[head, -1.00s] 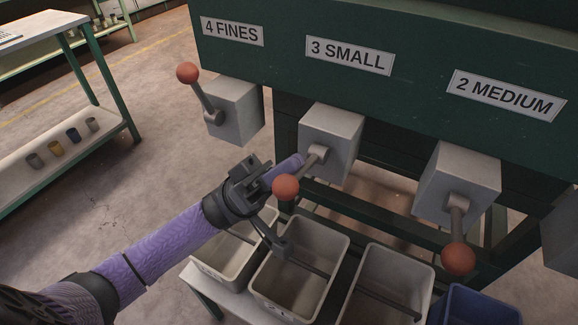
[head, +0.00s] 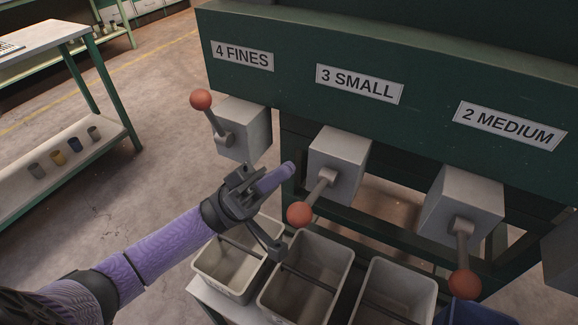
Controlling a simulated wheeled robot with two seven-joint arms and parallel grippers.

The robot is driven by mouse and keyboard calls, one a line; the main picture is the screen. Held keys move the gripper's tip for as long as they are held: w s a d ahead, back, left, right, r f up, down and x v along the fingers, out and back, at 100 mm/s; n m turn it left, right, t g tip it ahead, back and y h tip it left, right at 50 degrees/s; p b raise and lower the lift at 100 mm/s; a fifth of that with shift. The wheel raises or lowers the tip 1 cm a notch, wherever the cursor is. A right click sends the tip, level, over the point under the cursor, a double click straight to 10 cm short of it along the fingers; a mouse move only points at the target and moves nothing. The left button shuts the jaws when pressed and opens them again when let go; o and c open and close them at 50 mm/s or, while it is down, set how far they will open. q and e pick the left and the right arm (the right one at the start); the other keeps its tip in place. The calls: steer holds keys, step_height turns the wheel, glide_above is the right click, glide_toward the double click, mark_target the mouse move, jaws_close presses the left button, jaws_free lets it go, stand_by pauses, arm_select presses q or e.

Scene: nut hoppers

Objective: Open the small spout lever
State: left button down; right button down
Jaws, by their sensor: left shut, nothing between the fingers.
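The small spout is a grey box (head: 339,160) under the "3 SMALL" label (head: 360,84). Its lever (head: 322,189) is a grey rod with an orange ball (head: 300,214), slanting down and to the left toward me. My left gripper (head: 288,169) is shut and empty, its purple fingers pointing up and right. The fingertips show just left of the small spout box, up and left of the ball, with a gap in the picture. I cannot tell their depth against the lever. My right gripper is not in view.
The fines lever (head: 211,118) at left points up. The medium lever (head: 463,248) at right hangs down. Grey bins (head: 305,275) stand below the spouts, with a blue bin (head: 478,312) at lower right. A shelf table (head: 75,150) stands at far left, with open floor between.

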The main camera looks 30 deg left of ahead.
arm_select(q)
steer(key=b+v, duration=0.1)
steer(key=v, duration=0.5)
steer(key=shift+s+f, duration=0.2)
steer(key=shift+f, duration=0.2)
steer(key=shift+a, duration=0.1)
